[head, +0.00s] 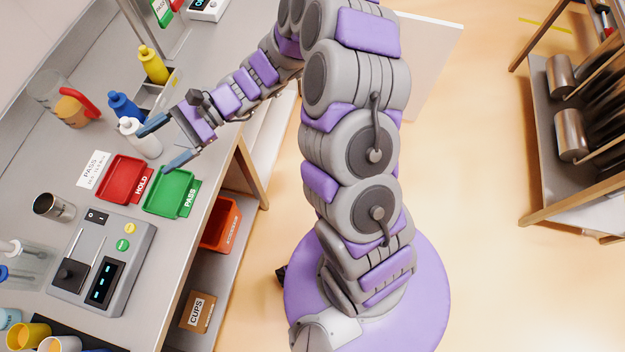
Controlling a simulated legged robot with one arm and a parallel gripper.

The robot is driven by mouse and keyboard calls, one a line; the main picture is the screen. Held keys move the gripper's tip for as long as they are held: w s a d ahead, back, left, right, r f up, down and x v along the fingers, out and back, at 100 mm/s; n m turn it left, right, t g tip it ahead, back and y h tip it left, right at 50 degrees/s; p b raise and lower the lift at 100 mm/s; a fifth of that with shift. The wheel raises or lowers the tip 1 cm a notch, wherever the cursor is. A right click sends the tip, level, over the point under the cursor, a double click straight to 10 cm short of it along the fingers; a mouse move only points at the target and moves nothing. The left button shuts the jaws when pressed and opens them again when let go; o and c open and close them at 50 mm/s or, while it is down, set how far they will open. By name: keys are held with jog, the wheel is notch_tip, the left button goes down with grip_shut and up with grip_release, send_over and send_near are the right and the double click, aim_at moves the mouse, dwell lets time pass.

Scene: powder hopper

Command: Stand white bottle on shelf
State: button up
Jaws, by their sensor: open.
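The white bottle (146,143) stands upright on the grey bench, just in front of a blue bottle (124,107). My gripper (154,151) is open, with its blue fingers spread at the white bottle. One finger crosses near the bottle's upper part and the other is to its lower right. I cannot tell whether either finger touches it. A yellow bottle (153,65) stands farther back at a small divided holder (172,80). A lower shelf (205,282) runs under the bench. I cannot tell which shelf is the task's.
A red HOLD tray (119,172) and green PASS tray (160,205) lie close to my gripper. A clear jug with a red handle (85,103), a metal cup (52,207) and a control box (102,255) stand on the bench. An orange bin (222,222) sits below.

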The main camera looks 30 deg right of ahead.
jog(key=s+d+r+n+g+h, duration=0.25)
jog(key=s+r+n+h, duration=0.2)
jog(key=s, duration=0.45)
jog(key=s+d+n+t+h, duration=0.1)
jog(key=s+d+n+h, duration=0.5)
jog(key=s+d, duration=0.6)
jog(key=shift+s+d+r+h, duration=0.3)
jog(key=shift+s+h, duration=0.1)
jog(key=shift+h, duration=0.55)
jog(key=shift+o, duration=0.4)
jog(key=s+d+t+h, duration=0.2)
jog(key=s+d+h, duration=0.2)
jog(key=d, duration=0.6)
jog(key=shift+s+d+r+n+t, duration=0.25)
jog(key=shift+d+r+n+t, duration=0.1)
jog(key=shift+r+n, duration=0.1)
